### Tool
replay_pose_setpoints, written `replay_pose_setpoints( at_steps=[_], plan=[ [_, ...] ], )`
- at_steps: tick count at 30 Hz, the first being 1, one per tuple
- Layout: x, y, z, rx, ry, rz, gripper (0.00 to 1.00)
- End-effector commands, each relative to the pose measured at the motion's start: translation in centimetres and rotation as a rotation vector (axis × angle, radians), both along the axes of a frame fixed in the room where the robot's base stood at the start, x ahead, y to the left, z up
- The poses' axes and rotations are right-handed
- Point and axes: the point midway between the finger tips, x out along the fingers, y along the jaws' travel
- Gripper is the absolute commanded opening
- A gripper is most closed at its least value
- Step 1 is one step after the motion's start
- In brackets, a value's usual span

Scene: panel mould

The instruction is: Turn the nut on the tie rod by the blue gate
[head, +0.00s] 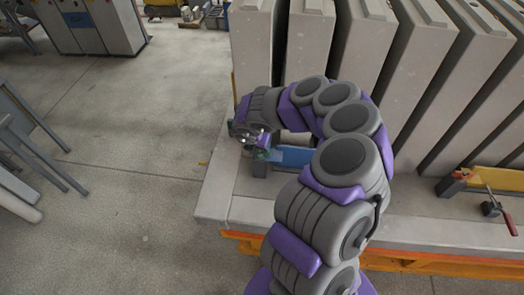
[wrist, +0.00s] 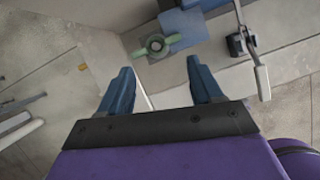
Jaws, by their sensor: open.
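The nut (wrist: 155,45) is a small green ring with lugs, at the top middle of the wrist view, beside a blue plate. In the head view the nut (head: 260,154) is a small green spot at the left end of the blue gate (head: 293,156), partly hidden by my arm. The blue gate (wrist: 184,29) also shows in the wrist view. My gripper (wrist: 160,66) is open and empty, its two blue fingers apart, with the nut beyond the fingertips. In the head view my gripper (head: 250,136) is just above the nut. The tie rod is not clearly visible.
Several grey concrete panels (head: 308,42) stand on a pale slab (head: 395,218) with an orange frame below. A lever clamp (wrist: 246,45) is right of the nut in the wrist view. A yellow bar and red-handled clamp (head: 491,206) lie at the right.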

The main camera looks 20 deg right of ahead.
Motion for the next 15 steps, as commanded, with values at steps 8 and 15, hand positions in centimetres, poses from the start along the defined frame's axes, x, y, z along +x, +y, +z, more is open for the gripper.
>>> replay_pose_setpoints(
  at_steps=[8,15],
  plan=[
    [-1.6,2.2,4.2,0.003,0.003,0.006,0.65],
    [-2.6,2.7,6.9,0.011,0.007,0.004,0.65]
  ],
)
